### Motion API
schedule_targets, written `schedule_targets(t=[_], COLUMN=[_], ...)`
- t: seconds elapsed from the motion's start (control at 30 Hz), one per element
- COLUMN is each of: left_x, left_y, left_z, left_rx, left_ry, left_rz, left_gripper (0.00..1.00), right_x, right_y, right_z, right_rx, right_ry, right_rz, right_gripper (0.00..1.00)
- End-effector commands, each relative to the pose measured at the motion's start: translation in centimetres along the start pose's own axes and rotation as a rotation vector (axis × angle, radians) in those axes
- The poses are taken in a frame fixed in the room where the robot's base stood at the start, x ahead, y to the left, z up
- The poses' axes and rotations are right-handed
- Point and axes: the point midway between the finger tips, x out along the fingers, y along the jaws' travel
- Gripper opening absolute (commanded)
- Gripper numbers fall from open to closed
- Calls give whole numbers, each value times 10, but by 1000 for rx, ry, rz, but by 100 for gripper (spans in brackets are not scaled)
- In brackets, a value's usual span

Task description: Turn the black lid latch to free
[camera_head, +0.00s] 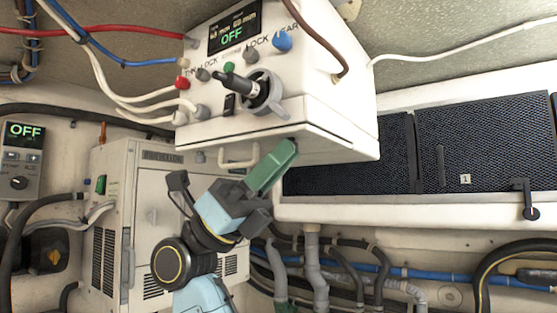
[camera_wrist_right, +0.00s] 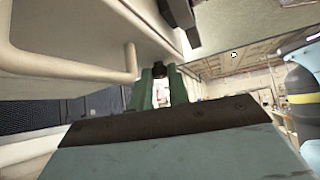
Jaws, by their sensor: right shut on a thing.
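My right gripper (camera_head: 284,150) reaches up to the lower front edge of the white control box (camera_head: 325,110). Its green fingers (camera_wrist_right: 158,88) are shut on a small dark piece (camera_wrist_right: 158,69) under the box, which looks like the black lid latch. The fingers hide most of it in the head view, so I cannot tell which way it is turned. My left gripper is not in view.
The box's front carries a black lever (camera_head: 240,85) in a grey ring, coloured knobs and an OFF display (camera_head: 233,33). A white handle (camera_head: 239,160) hangs below. A dark mesh panel (camera_head: 480,145) with a black latch (camera_head: 527,198) is at right. Hoses run below.

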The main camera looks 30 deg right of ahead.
Motion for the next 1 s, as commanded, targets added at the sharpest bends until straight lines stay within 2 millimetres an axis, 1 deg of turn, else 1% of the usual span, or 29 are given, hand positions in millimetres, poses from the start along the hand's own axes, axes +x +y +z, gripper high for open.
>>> schedule_targets(t=[0.2,0.5,0.7,1.0], left_x=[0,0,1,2], left_y=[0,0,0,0], left_z=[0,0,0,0], left_rx=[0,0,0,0], left_ry=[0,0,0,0], left_rz=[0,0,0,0], left_gripper=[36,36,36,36], right_x=[0,1,2,2], right_y=[4,8,9,10], right_z=[0,-1,-2,-2], right_rx=[-147,-313,-386,-434], right_ry=[0,0,1,1], right_rz=[-146,-313,-386,-433], right_gripper=[0,0,0,0])
